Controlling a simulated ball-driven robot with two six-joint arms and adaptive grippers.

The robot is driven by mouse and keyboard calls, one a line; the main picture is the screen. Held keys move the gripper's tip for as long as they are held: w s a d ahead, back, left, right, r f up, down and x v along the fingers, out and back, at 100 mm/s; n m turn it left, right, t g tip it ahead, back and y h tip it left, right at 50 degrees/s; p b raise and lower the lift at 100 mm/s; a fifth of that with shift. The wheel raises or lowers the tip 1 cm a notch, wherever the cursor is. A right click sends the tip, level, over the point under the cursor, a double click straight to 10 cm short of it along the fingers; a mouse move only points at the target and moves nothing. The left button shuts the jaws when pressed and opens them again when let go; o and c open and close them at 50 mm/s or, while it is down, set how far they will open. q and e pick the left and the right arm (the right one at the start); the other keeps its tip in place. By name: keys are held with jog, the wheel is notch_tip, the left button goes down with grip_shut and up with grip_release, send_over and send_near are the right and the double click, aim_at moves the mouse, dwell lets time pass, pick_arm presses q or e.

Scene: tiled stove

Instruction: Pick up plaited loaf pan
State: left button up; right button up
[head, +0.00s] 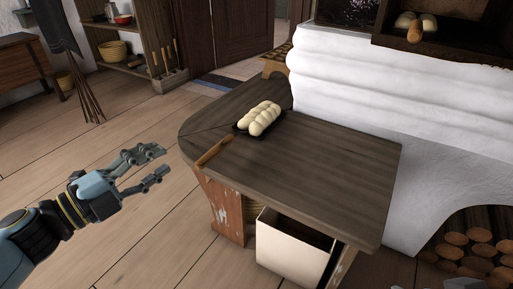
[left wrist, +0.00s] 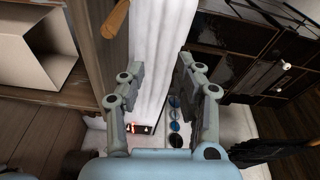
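The plaited loaf pan (head: 243,129) is a dark flat pan with a pale plaited loaf (head: 260,117) on it. It lies on the dark wooden bench top, and its brown wooden handle (head: 214,152) points toward the front left and reaches the bench's edge. My left gripper (head: 160,162) is open and empty, to the left of the bench and apart from the handle. In the left wrist view its two fingers (left wrist: 157,75) are spread with nothing between them. A brown handle end (left wrist: 116,18) shows at the top there.
The bench (head: 320,172) stands against the white stove (head: 380,85). A pale open box (head: 291,250) sits under it. The floor left of the bench is clear.

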pick_arm(q)
jog(key=m+b, duration=0.2)
jog(key=b, duration=0.3)
send_near(195, 167)
notch_tip(195, 167, up, 2)
jog(key=w+d, duration=0.1)
jog(key=d, duration=0.1)
notch_tip(195, 167, down, 2)
jog(key=w+g+h+b, duration=0.1)
jog(key=b, duration=0.2)
jog(key=b+x, duration=0.1)
jog(key=x, duration=0.4)
jog(key=shift+w, duration=0.45)
jog(key=shift+w+d+b, duration=0.35)
jog(key=b+x, duration=0.2)
jog(key=x, duration=0.1)
jog(key=shift+w+f, duration=0.1)
jog(key=shift+w, duration=0.2)
jog(key=shift+w+d, duration=0.35)
pick_arm(e)
jog(key=s+a+f+t, duration=0.1)
jog(key=s+f+t, duration=0.3)
jog(key=f, duration=0.8)
jog(key=shift+f+y, duration=0.15)
jog(key=shift+y, duration=0.15)
pick_arm(q)
grip_shut()
